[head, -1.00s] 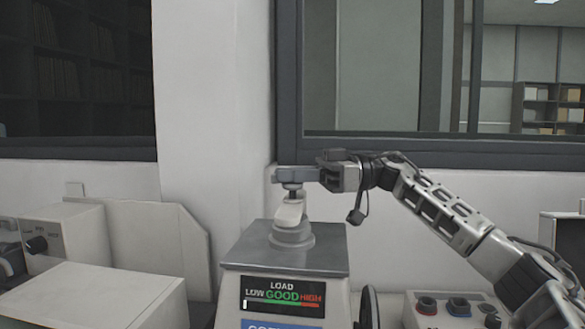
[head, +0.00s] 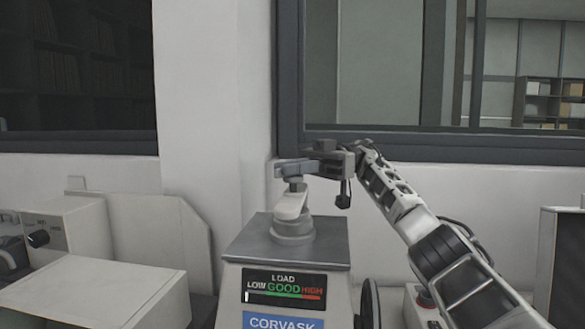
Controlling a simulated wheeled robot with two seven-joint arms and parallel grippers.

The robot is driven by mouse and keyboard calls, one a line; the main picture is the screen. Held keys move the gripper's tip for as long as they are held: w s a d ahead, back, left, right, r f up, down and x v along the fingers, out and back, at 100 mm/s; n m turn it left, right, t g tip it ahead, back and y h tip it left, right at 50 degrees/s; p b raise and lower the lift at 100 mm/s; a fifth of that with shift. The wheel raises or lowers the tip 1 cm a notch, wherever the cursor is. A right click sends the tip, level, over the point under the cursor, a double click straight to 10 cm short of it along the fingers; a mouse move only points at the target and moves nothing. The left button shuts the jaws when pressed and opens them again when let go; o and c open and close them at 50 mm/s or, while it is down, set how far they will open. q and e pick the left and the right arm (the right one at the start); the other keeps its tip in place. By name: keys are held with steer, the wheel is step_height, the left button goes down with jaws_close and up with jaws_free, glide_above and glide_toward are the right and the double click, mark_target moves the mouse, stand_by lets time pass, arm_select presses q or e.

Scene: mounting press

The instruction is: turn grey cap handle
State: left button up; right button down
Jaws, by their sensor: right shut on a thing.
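The mounting press (head: 235,262) stands at the centre with a grey top plate, a LOAD gauge reading at the low end and a CORVASK label. On its top sits the round grey cap (head: 292,229) with a pale handle (head: 290,207) rising from it. My right gripper (head: 295,169) comes in from the right, above the cap, and its jaws are shut on the upper end of the handle. The jaws hide part of the grip. My left gripper is not in view.
A handwheel (head: 370,303) is on the press's right side. A control box with buttons (head: 424,298) is partly hidden behind my right arm. Pale machine housings (head: 95,295) stand at the left. A wall and window frame lie close behind.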

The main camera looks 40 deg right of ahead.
steer(key=shift+r, duration=0.1)
steer(key=c, duration=1.5)
jaws_free()
steer(key=shift+r, duration=0.2)
step_height(320, 180, up, 2)
steer(key=shift+r, duration=0.15)
arm_select(q)
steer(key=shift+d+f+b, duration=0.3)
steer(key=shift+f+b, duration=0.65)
steer(key=shift+b, duration=1.15)
arm_select(e)
steer(key=shift+s+a+r, duration=1.5)
steer(key=shift+s+r, duration=0.2)
steer(key=shift+s, duration=0.1)
steer(key=shift+s+a+r, duration=1.45)
steer(key=shift+s+r, duration=0.25)
steer(key=shift+s, duration=0.05)
steer(key=shift+s+a+r, duration=1.5)
steer(key=shift+s+r, duration=0.2)
steer(key=shift+s, duration=0.1)
